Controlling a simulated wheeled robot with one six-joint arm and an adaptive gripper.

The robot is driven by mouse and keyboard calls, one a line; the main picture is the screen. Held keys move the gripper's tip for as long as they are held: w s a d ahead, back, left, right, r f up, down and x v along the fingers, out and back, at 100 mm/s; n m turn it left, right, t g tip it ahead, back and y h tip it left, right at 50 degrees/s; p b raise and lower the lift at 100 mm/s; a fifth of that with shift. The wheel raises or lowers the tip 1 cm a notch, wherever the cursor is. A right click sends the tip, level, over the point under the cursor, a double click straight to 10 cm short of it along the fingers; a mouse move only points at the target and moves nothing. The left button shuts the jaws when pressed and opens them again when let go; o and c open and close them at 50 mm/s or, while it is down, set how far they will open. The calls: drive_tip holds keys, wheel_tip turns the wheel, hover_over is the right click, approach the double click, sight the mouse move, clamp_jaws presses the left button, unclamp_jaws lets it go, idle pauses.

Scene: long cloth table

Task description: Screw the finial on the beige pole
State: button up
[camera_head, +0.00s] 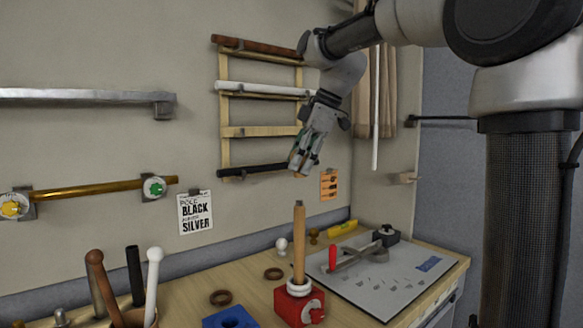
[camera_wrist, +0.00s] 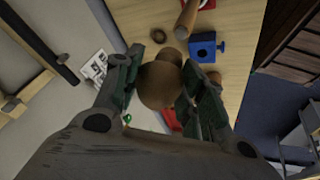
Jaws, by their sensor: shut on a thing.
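The beige pole (camera_head: 299,245) stands upright in a red clamp (camera_head: 300,308) on the table, with white rings around its foot. Its end also shows at the top of the wrist view (camera_wrist: 188,18). My gripper (camera_head: 303,162) is in the air above and behind the pole, in front of the wall rack. In the wrist view its fingers (camera_wrist: 160,88) are shut on a brown round finial (camera_wrist: 158,85). The finial is apart from the pole. In the head view the fingers hide the finial.
A blue clamp (camera_head: 230,317) and brown rings (camera_head: 273,274) lie near the pole. A white finial (camera_head: 281,245) stands behind. A grey board (camera_head: 385,285) with a red-handled tool lies right. A pot of poles stands front left; a wall rack (camera_head: 224,130) holds poles.

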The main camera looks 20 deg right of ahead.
drive_tip(key=shift+a, duration=0.15)
drive_tip(key=shift+f, duration=0.1)
hover_over(301, 201)
drive_tip(key=shift+w+f, duration=0.2)
drive_tip(key=shift+f, duration=2.15)
drive_tip(key=shift+f, duration=0.9)
idle(0.4)
drive_tip(key=o, duration=1.1)
